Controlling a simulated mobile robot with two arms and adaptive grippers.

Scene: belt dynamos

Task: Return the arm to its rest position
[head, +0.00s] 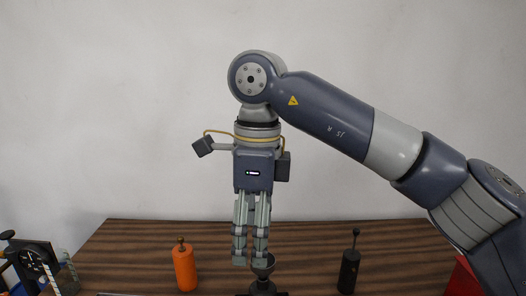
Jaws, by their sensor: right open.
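My right arm comes in from the right and bends down at the wrist. My right gripper (250,262) points straight down over the middle of the table, open, with nothing seen between its fingers. Its fingertips are close to the cup-shaped top of a dark object (263,271) at the bottom edge; I cannot tell whether they touch it. The lower part of that object is cut off by the frame. My left gripper is not in view.
An orange cylinder with a dark knob (184,269) stands left of the gripper on the brown wooden table (130,250). A black cylinder with a thin knobbed stem (349,268) stands to the right. A dark device with a dial (36,262) is at the far left. A red item (461,281) is at lower right.

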